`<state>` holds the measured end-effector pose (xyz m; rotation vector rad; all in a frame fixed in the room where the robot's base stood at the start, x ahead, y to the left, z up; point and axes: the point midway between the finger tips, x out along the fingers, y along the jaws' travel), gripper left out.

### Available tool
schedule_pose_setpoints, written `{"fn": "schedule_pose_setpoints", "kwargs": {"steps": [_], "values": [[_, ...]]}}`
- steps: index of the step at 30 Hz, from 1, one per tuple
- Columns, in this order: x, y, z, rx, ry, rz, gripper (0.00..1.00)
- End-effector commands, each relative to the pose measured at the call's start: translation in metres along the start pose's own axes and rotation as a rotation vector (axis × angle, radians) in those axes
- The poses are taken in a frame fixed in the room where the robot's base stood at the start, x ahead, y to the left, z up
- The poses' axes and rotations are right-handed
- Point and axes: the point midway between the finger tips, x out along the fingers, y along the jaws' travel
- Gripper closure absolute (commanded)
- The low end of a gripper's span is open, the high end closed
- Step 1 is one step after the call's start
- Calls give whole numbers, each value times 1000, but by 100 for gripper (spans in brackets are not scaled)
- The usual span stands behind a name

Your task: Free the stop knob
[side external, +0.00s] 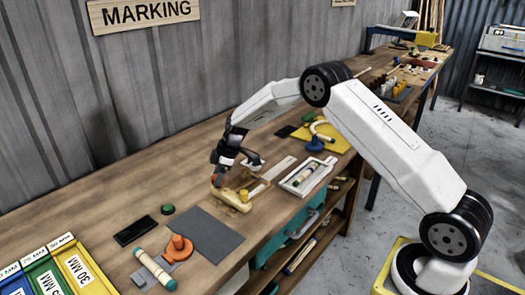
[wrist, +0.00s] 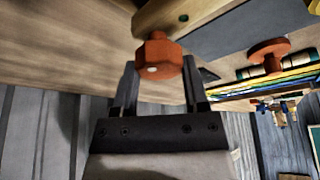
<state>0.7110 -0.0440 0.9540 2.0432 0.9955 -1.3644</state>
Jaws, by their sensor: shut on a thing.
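The stop knob, an orange-red faceted knob (wrist: 158,58), sits between the two fingers of my gripper (wrist: 160,75) in the wrist view, and the gripper is shut on it. It sits beside the edge of a light wooden block (wrist: 185,18). In the side view, my gripper (side external: 222,172) is low over the left end of the wooden jig (side external: 232,198), with a little of the orange knob (side external: 216,181) showing under it. The fingertips are too small there to make out clearly.
A grey mat (side external: 205,236) lies to the left of the jig. An orange piece with a knob (side external: 178,248) and a teal-ended rod (side external: 153,268) lie by it. A white tray (side external: 307,177) stands to the right, and coloured bins (side external: 50,272) at front left.

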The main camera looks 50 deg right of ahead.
Motion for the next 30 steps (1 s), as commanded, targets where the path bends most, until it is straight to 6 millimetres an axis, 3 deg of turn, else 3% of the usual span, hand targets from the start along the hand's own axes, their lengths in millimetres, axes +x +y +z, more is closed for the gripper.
{"fn": "schedule_pose_setpoints", "kwargs": {"steps": [12, 29, 30], "values": [[0, 1, 1, -231, -1, -97, 100], [0, 1, 0, -267, -2, -110, 100], [0, 1, 0, -267, -2, -110, 30]]}}
